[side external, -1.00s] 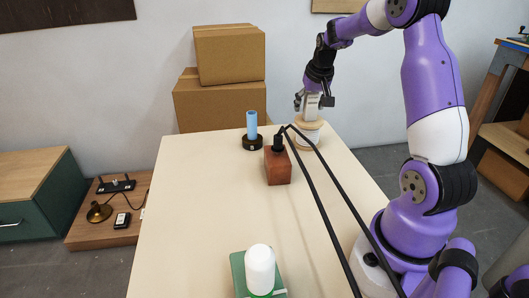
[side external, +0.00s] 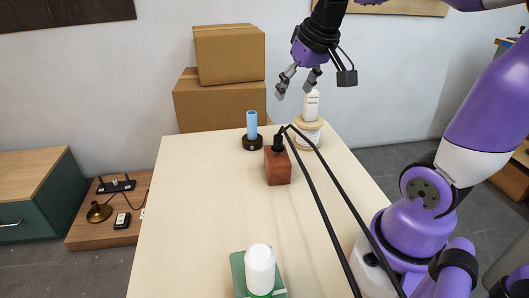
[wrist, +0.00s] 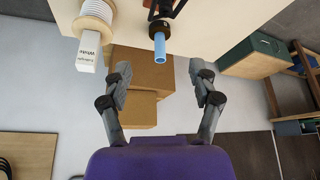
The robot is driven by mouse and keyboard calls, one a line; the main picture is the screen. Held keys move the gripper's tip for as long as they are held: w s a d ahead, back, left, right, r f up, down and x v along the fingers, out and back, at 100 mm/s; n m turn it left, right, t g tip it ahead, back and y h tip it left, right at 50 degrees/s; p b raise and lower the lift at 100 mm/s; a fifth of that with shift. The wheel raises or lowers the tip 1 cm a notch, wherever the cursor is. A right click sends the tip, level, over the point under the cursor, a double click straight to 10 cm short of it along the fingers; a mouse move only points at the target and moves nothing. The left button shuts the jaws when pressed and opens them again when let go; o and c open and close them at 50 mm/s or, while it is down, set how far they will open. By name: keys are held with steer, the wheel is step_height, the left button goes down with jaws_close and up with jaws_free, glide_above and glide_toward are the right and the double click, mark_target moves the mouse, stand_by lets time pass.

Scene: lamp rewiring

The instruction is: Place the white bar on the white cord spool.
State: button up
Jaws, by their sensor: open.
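The white bar (side external: 312,105) stands upright on top of the white cord spool (side external: 307,134) at the far right of the table. In the wrist view the bar (wrist: 87,52) with dark print and the spool (wrist: 97,15) show at the upper left. My gripper (side external: 294,90) is open and empty, in the air to the left of the bar and apart from it. In the wrist view its two fingers (wrist: 163,80) are spread wide with nothing between them.
A blue cylinder in a black base (side external: 251,122) and a reddish-brown block with a black fitting (side external: 278,168) stand left of the spool. Long black rods cross the table's right side. A white bulb (side external: 260,270) sits on a green block in front. Cardboard boxes (side external: 222,105) stand behind.

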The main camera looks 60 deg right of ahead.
steer(key=s+a+f+n+y, duration=0.1)
steer(key=s+a+f+n, duration=0.1)
steer(key=a, duration=0.3)
steer(key=s+a+f+n+t+y, duration=0.1)
steer(key=s+a+f+n, duration=0.1)
steer(key=s+a, duration=0.2)
steer(key=shift+s+a+n, duration=0.3)
steer(key=shift+s+a, duration=0.1)
steer(key=shift+a, duration=0.5)
